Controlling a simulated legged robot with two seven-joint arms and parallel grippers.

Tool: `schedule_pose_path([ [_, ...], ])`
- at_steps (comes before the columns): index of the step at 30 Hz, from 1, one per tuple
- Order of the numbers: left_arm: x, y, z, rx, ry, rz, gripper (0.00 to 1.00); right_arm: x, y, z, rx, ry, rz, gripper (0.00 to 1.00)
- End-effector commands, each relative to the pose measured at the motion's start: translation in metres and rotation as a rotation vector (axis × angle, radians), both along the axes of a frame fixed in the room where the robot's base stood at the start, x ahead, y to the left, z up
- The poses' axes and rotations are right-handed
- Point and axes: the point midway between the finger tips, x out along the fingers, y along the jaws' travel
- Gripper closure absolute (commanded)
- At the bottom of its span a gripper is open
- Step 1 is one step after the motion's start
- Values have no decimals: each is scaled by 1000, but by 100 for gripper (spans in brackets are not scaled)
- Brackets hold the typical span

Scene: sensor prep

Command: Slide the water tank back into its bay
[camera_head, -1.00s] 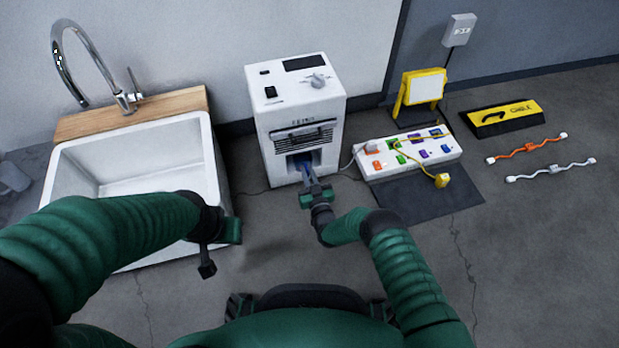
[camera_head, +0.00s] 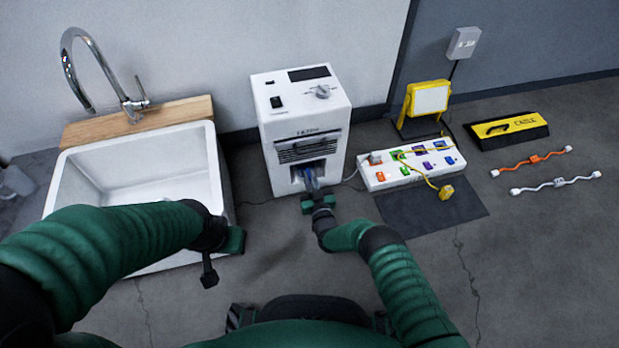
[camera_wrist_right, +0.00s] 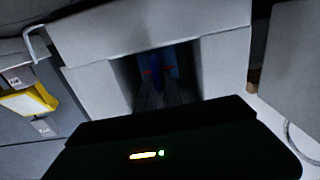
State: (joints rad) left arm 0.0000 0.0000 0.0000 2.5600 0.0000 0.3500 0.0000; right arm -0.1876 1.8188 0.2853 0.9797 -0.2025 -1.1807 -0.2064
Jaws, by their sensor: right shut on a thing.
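The white machine (camera_head: 302,120) stands against the wall, with a dark bay (camera_head: 318,167) low in its front. The blue water tank (camera_head: 308,177) is mostly hidden inside this bay. It also shows as a narrow blue patch deep in the bay in the right wrist view (camera_wrist_right: 172,62). My right gripper (camera_head: 313,184) is shut on the tank, its fingers reaching into the bay opening. How far the tank sits from the back is hidden. My left gripper (camera_head: 222,255) hangs in front of the sink, away from the machine; its jaw opening is unclear.
A white sink (camera_head: 68,178) with a wooden back ledge stands left of the machine. A power strip (camera_head: 379,178) with colored plugs and a yellow cord lies close on the right. A yellow work lamp (camera_head: 428,98) stands behind it. Bare floor lies in front of the machine.

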Motion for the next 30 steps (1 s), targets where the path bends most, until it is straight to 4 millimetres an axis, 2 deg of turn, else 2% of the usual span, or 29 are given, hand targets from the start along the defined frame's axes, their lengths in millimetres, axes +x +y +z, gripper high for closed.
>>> schedule_pose_path([
  [12, 0, 0, 0, 0, 0, 0, 64, 0, 0, -4, 1, -2, 0, 100],
  [13, 0, 0, 0, 0, 0, 0, 64, 1, 0, -4, 1, -2, 0, 86],
  [18, 0, 0, 0, 0, 0, 0, 64, 0, 0, -4, 0, -1, 0, 64],
  [26, 0, 0, 0, 0, 0, 0, 64, 0, 0, -5, 0, 1, 0, 64],
  [30, 0, 0, 11, 0, 0, 0, 64, -8, -2, -3, -1, 4, 0, 64],
])
